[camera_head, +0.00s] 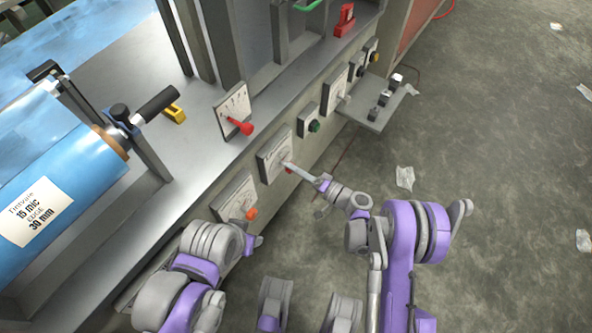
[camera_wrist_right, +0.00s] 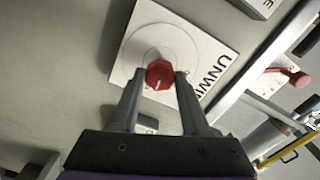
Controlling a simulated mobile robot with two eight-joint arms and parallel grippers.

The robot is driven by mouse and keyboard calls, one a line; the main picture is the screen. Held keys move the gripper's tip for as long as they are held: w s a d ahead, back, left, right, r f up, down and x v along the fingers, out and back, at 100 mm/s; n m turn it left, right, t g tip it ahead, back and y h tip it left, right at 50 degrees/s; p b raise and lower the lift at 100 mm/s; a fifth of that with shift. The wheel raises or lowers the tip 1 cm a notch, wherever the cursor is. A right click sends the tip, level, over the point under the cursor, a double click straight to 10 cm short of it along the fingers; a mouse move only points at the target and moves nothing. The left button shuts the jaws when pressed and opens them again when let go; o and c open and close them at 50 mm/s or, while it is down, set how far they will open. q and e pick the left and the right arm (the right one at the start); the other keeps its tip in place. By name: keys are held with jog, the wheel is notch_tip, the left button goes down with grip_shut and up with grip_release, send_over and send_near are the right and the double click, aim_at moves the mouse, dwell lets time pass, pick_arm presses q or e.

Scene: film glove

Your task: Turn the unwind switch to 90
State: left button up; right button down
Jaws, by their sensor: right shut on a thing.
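The unwind switch is a red faceted knob (camera_wrist_right: 160,74) on a white square plate (camera_wrist_right: 203,45) partly lettered "UNWIN" in the right wrist view. A small light mark shows on the knob's face. My right gripper (camera_wrist_right: 158,78) has its two fingers on either side of the knob, shut on it. In the head view the right gripper (camera_head: 292,168) reaches the middle panel plate (camera_head: 275,152), with a bit of red at its tips. My left arm is at the lower left of the head view, and its gripper's fingers (camera_head: 256,242) are too unclear to read.
Another plate with a red lever (camera_head: 240,126) stands left of the switch. A lower plate has an orange knob (camera_head: 251,213). The floor at right is open, with scraps of paper (camera_head: 405,178).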

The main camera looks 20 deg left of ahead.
jog(key=shift+m, duration=0.8)
jog(key=shift+c, duration=1.9)
grip_release()
jog(key=p+v, duration=0.1)
jog(key=v, duration=0.9)
jog(key=shift+d, duration=0.4)
jog(key=shift+s+r, duration=0.1)
